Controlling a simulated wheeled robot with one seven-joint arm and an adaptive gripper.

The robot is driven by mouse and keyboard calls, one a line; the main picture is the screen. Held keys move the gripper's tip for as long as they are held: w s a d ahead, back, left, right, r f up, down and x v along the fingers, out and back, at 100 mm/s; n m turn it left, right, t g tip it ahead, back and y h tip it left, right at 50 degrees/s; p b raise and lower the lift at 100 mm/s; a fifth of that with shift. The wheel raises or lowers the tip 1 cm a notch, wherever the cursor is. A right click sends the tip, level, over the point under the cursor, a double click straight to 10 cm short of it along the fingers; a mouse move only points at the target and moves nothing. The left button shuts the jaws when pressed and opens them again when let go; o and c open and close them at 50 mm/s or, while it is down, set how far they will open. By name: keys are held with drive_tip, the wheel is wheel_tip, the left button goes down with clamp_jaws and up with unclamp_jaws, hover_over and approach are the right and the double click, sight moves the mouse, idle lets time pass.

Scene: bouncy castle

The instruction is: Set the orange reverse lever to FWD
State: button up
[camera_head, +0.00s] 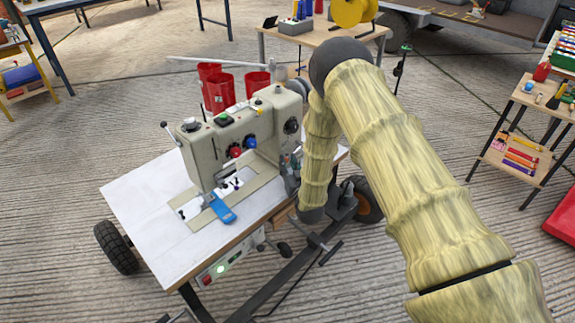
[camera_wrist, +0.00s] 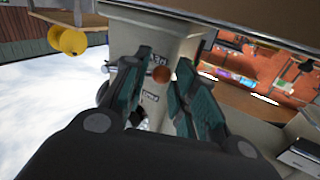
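The sewing machine (camera_head: 225,150), a beige body on a white-topped wheeled table (camera_head: 135,200), stands left of my arm in the head view. The orange lever knob (camera_wrist: 159,75) shows in the wrist view against the machine's pale end face, with a small label above it and another label (camera_wrist: 150,97) below it; the lettering is hard to read. My gripper (camera_wrist: 155,72) has its two teal fingers apart, one on each side of the knob. The knob appears closer to the right finger; contact cannot be told. In the head view my gripper (camera_head: 290,172) is at the machine's right end, partly hidden by my arm.
Red cups (camera_head: 219,90) stand behind the machine. A blue presser piece (camera_head: 221,208) is on its bed. A table with a yellow spool (camera_head: 347,12) stands behind, and a tool shelf (camera_head: 530,130) is at right.

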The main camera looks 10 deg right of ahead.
sight(282, 146)
drive_tip(key=shift+a, duration=0.1)
clamp_jaws()
drive_tip(key=shift+a+r, duration=0.1)
drive_tip(key=shift+r, duration=0.1)
drive_tip(key=shift+a+r+m+g+p, duration=0.1)
drive_tip(key=shift+r+m+g+p, duration=0.2)
drive_tip(key=shift+r+m+p, duration=0.6)
wheel_tip(282, 146, up, 2)
drive_tip(key=m+g+p, duration=0.1)
drive_tip(key=p, duration=0.2)
drive_tip(key=shift+p, duration=0.3)
drive_tip(key=shift+w+r+m+g+y+p, duration=0.2)
drive_tip(key=shift+r+m+g+y+p, duration=0.2)
drive_tip(key=shift+r+m+g+p, duration=0.45)
drive_tip(key=shift+r+m, duration=0.1)
drive_tip(key=shift+m, duration=0.15)
drive_tip(key=o, duration=0.6)
unclamp_jaws()
drive_tip(key=shift+r, duration=0.1)
drive_tip(key=shift+c, duration=0.2)
drive_tip(key=shift+w+f, duration=0.1)
drive_tip(key=shift+f, duration=0.1)
